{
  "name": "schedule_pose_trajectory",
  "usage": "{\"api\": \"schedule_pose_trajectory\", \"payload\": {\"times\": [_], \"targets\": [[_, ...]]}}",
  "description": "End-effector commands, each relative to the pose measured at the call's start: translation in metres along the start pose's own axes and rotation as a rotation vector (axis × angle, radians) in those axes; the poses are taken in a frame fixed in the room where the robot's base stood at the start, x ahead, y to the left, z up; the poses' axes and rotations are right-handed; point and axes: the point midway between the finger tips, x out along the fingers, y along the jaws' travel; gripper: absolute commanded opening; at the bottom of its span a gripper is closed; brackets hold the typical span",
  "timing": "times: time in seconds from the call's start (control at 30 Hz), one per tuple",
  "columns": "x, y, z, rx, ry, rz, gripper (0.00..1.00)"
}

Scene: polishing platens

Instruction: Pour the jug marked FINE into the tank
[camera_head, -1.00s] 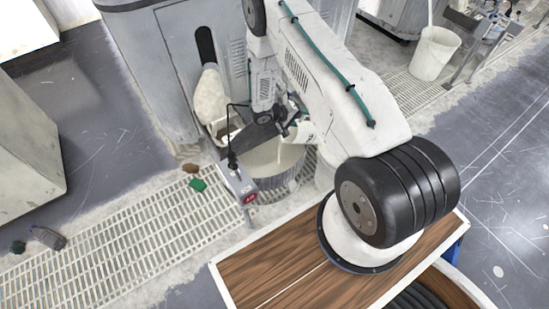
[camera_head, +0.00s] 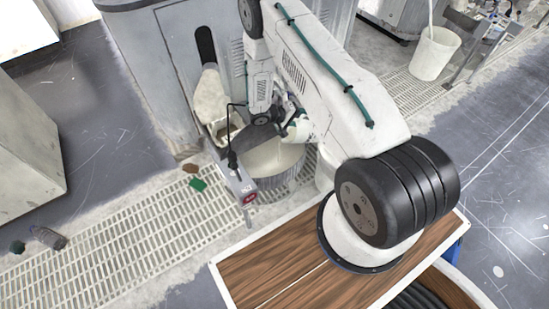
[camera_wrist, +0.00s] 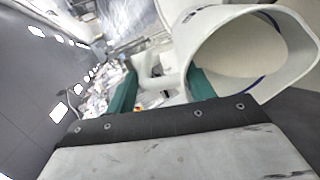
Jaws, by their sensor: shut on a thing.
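The tank (camera_head: 283,180) is a round grey tub with cream liquid in it, standing on the floor grating below my arm in the head view. My gripper (camera_wrist: 160,88) has two teal fingers, shut on the handle of a white jug. The jug (camera_wrist: 188,42) fills the right of the wrist view, its wide mouth facing the camera and a cream content or inner wall inside. Dark lettering on its side is too cut off to read. In the head view the jug (camera_head: 298,130) is small, partly hidden by my arm, and above the tank's far right side.
A white bucket (camera_head: 434,55) stands at the back right. A green block (camera_head: 198,184) and a brown lump (camera_head: 191,168) lie near the grating.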

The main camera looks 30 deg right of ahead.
Motion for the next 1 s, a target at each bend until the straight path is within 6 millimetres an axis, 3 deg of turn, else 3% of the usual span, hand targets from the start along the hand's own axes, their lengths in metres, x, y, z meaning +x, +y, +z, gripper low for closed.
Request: {"api": "schedule_pose_trajectory", "payload": {"times": [1.0], "targets": [[-0.0081,0.0006,-0.0003,0.000,0.003,0.055,0.00]]}}
